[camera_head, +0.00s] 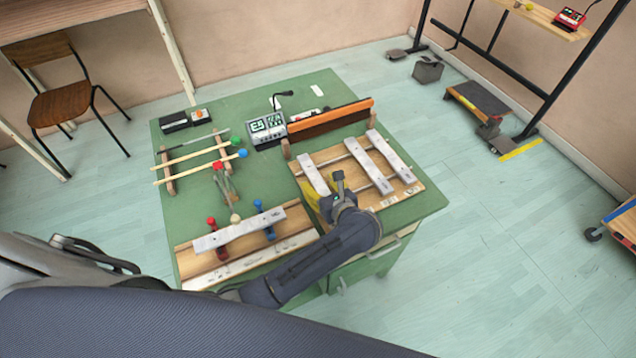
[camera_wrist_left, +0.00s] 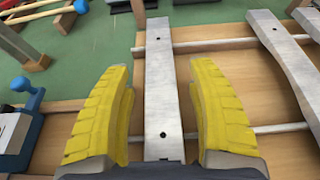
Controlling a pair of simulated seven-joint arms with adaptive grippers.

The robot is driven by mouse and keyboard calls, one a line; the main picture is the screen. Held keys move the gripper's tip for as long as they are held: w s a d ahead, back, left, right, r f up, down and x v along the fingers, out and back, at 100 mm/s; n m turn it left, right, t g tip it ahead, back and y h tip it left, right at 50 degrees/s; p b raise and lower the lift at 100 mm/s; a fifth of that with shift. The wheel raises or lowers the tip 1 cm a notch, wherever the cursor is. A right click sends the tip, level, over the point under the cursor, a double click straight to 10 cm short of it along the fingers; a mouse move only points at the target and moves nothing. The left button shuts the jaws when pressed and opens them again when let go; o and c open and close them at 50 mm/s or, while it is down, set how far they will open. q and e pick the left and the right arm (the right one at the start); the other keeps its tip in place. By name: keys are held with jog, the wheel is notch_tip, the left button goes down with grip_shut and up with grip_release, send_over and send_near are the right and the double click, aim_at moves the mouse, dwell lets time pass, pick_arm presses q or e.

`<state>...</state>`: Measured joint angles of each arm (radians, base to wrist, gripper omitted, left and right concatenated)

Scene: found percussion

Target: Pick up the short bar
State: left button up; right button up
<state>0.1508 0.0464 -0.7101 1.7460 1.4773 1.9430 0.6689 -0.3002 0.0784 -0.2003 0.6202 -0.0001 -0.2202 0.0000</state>
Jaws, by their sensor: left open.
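Three pale metal bars lie across the rails of a wooden board at the right of the green table. The leftmost, which looks the shortest, is the short bar (camera_head: 312,172); in the left wrist view the bar (camera_wrist_left: 160,70) runs lengthwise between my fingers. My left gripper (camera_head: 318,195) is over the near end of this bar, partly hidden behind my own wrist. In the left wrist view the yellow fingers of my left gripper (camera_wrist_left: 161,85) are open, one on each side of the bar, with gaps. Their height against the bar is unclear. My right gripper is not in view.
Another bar (camera_head: 238,231) rests on a second board at the left, near red and blue knobs. Mallets (camera_head: 190,157) lie on a rack behind it. The table's right edge is close.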

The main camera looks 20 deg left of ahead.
pick_arm(q)
grip_shut()
dwell(0.5)
